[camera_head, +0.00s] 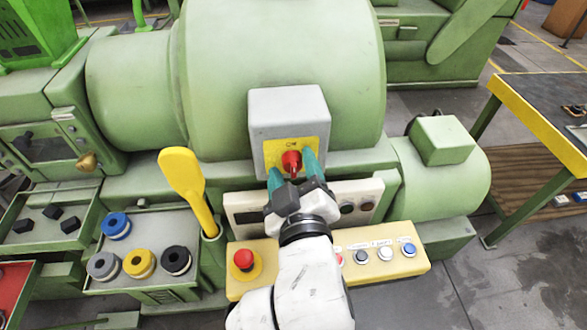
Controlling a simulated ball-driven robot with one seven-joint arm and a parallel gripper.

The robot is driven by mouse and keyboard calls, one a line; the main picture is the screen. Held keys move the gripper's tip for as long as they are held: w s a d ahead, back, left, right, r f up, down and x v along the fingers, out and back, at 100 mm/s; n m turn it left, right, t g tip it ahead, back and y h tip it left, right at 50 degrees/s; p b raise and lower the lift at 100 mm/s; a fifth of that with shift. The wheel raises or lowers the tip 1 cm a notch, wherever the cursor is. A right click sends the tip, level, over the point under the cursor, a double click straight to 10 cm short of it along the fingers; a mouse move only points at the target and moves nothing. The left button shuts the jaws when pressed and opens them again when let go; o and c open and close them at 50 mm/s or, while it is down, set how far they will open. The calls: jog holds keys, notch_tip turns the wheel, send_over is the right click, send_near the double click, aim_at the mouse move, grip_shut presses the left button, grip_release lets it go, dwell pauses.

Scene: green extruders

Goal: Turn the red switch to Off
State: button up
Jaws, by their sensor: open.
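The red switch (291,160) sits on a yellow plate (312,147) on the front of a grey box (287,105), which is mounted on the green machine. Small dark lettering shows just above the switch, too small to read surely. The switch's knob looks roughly upright. My gripper (292,172) is open at the switch, with one teal fingertip on its left and one on its right. I cannot tell whether the fingers touch the knob. My gripper's body hides part of the panel below.
Below stands a cream control panel with a red emergency button (243,259) and several small buttons (385,252). A yellow lever (186,185) rises on the left, beside a tray (150,222) of round coloured parts. A yellow-edged table (540,115) stands at right.

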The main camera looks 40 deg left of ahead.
jog(key=shift+d, duration=0.1)
jog(key=f+b+v, duration=0.1)
jog(key=b+v, duration=0.1)
jog(key=v, duration=0.8)
jog(key=shift+s+d+r, duration=0.2)
jog(key=shift+d+r, duration=0.05)
jog(key=shift+r, duration=0.25)
jog(key=w+d+f+m+g+h, duration=0.1)
jog(key=w+d+f+m+h, duration=0.25)
jog(key=d+f, duration=0.65)
jog(key=w+d+f+m+g+h, duration=0.1)
jog(key=w+d+f+m+h, duration=0.1)
jog(key=d+f+m+h, duration=0.55)
jog(key=s+d+f+m+g, duration=0.2)
jog(key=s+d+f, duration=0.2)
jog(key=d, duration=0.4)
jog(key=s+d+f+m+g+h, duration=0.1)
jog(key=s+d+f+m+g, duration=0.1)
jog(key=s+d, duration=0.4)
jog(key=s+d+f+m+g+h, duration=0.1)
jog(key=s+d+f+g, duration=0.3)
jog(key=d, duration=0.7)
notch_tip(320, 180, down, 3)
jog(key=shift+s+d+r+m, duration=0.1)
jog(key=shift+s+d+m, duration=0.15)
jog(key=shift+s+m, duration=0.6)
